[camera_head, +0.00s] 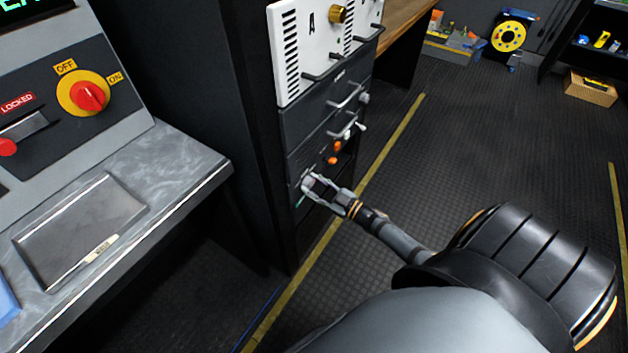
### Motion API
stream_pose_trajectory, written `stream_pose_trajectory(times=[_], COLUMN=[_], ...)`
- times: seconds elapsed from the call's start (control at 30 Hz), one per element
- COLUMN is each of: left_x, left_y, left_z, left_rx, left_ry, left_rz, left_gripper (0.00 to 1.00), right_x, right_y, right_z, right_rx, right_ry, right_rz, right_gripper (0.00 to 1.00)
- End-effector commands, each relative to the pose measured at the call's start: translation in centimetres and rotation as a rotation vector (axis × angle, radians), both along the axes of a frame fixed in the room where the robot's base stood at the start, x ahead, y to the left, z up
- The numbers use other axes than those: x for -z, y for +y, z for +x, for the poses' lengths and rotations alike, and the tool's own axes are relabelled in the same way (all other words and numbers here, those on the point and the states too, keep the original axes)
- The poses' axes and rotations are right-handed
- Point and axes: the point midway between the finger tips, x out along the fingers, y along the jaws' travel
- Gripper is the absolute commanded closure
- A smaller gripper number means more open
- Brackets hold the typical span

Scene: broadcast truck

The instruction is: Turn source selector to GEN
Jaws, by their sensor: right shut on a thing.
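My right gripper (312,187) reaches the lower part of a dark equipment rack (302,152) from the lower right. Its fingers are shut on a small knob at the rack's front, which they mostly hide. I take this knob to be the source selector, but its markings and pointer position are too small to read, and no GEN label is legible. Two orange knobs or lights (333,160) sit just above the gripper on the same rack. My left gripper is not in view.
A grey console with a red and yellow OFF/ON switch (86,94) and a worktop (180,167) stands at left. Metal handles (345,97) stick out of the rack above my gripper. Dark floor with yellow lines (392,145) lies open to the right.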

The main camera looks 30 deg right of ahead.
Motion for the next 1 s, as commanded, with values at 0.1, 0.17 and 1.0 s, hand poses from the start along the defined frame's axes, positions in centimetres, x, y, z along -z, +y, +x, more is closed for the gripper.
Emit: stream_pose_trajectory(times=[0.1, 0.17, 1.0], left_x=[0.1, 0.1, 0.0], left_y=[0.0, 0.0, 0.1], left_z=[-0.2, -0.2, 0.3], left_rx=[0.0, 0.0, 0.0], left_ry=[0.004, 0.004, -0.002], left_rz=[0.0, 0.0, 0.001], left_gripper=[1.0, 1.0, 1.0], right_x=[0.2, 0.2, 0.5], right_y=[0.0, 0.0, -1.6], right_z=[-0.1, -0.1, -4.3], right_rx=[0.001, 0.001, -0.002], right_ry=[0.004, 0.004, 0.007], right_rz=[0.002, 0.002, -0.003], right_gripper=[0.95, 0.95, 0.41])
